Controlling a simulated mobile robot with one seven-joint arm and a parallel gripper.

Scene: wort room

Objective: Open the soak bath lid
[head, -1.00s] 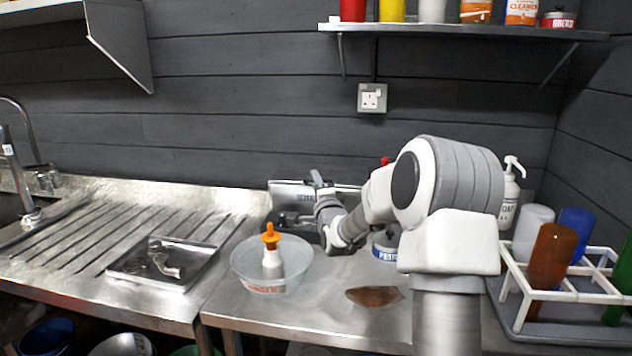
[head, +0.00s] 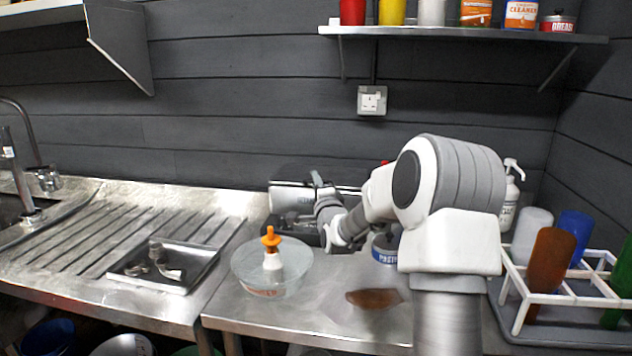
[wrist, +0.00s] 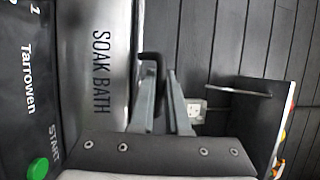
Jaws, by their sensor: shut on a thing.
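The soak bath stands at the back of the steel counter, partly hidden behind my arm in the head view. Its silvery lid (head: 288,197) shows as a pale panel near the wall, and the lettering SOAK BATH is on it in the wrist view (wrist: 105,70). The dark control face with a green start button (wrist: 38,168) lies beside it in the wrist view. My gripper (wrist: 160,85) is shut on the black lid handle (wrist: 151,58). In the head view my gripper (head: 317,180) is at the lid's upper edge. How far the lid stands open is hard to tell.
A clear bowl (head: 245,270) holding an orange-topped white bottle (head: 272,258) stands in front of the bath. A brown piece (head: 374,298) and a blue-labelled tin (head: 383,250) lie near my arm. A white bottle rack (head: 520,315) is at right. A wall shelf (head: 450,33) hangs above.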

